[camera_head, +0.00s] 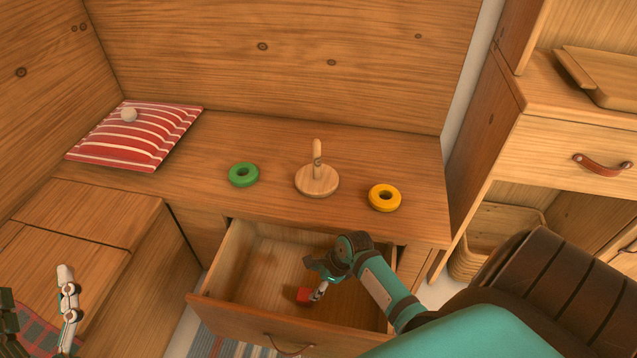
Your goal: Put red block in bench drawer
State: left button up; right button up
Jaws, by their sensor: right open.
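The bench drawer (238,328) is pulled out below the wooden bench top, and its inside shows. The red block (303,295) is small and is seen within the drawer's opening, right beside the fingertips of my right gripper (316,283). My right gripper reaches down over the drawer from the right and is open. I cannot tell whether the block touches the drawer floor or a finger. Part of my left gripper (67,300) shows at the lower left, away from the drawer. I cannot tell whether it is open or shut.
On the bench top (215,130) stand a green ring (243,175), a wooden peg stand (317,181) and a yellow ring (384,198). A woven basket (468,262) sits at the right.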

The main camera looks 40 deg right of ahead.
jog(key=w+a+r+n+t+h, duration=0.1)
jog(key=w+a+r+n+t, duration=0.3)
jog(key=r+n, duration=0.4)
jog(key=w+a+r+n+t, duration=0.3)
jog(key=r+n+t, duration=0.1)
jog(key=r+n, duration=0.4)
jog(key=s+a+r+n+t+y, duration=0.1)
jog(key=r+n, duration=0.4)
jog(key=r, duration=0.5)
jog(key=s+a+r+n+t+y, duration=0.1)
jog(key=s+a+r+n+t, duration=0.2)
jog(key=r, duration=0.6)
jog(key=s+a+r+n+t+y, duration=0.1)
jog(key=a+r+n+t, duration=0.3)
jog(key=r, duration=0.6)
jog(key=s+n+t, duration=0.1)
jog(key=n+t, duration=0.1)
jog(key=shift+s+a+r+n+y, duration=0.3)
jog(key=shift+s+r+n+y, duration=0.05)
jog(key=shift+n+y, duration=0.05)
jog(key=shift+d, duration=0.15)
